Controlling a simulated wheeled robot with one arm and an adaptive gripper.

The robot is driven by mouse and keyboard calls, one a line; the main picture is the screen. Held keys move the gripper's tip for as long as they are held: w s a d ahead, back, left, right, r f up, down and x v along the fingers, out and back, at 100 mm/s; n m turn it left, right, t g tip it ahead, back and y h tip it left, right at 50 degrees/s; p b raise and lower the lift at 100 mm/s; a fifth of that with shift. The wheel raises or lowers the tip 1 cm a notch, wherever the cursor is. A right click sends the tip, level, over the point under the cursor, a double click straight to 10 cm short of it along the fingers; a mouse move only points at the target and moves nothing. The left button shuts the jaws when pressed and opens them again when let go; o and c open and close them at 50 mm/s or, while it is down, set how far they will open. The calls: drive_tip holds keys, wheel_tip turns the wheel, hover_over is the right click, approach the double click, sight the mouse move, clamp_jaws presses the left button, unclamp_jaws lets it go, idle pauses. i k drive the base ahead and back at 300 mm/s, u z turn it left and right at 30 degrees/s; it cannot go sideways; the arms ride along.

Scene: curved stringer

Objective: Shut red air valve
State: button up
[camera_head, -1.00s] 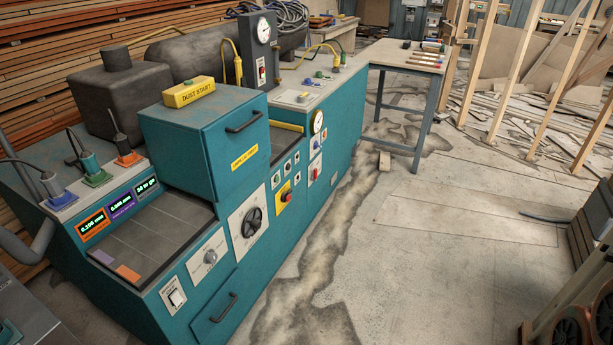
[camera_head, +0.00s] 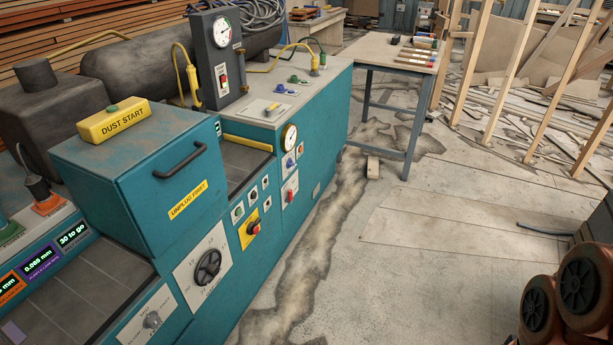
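Several red controls show on the teal machine, and I cannot tell for sure which is the air valve. A small red control on a white plate (camera_head: 290,190) is on the machine's front, below a round gauge (camera_head: 289,137) and a blue control (camera_head: 290,162). A red knob on a yellow plate (camera_head: 253,229) is further left. A red switch (camera_head: 222,79) is on the grey upright box with a dial. The positions of these controls are too small to tell. My gripper is out of view.
The teal machine's drawer box (camera_head: 150,165) with a black handle juts up at left. A workbench (camera_head: 395,57) with tools stands behind. A small block (camera_head: 373,167) lies on the floor. Concrete floor (camera_head: 430,250) is open to the right. Leaning timber stands at back right.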

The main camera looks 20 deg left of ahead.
sight(289, 199)
drive_tip(key=i, duration=3.2)
drive_tip(key=u, duration=2.75)
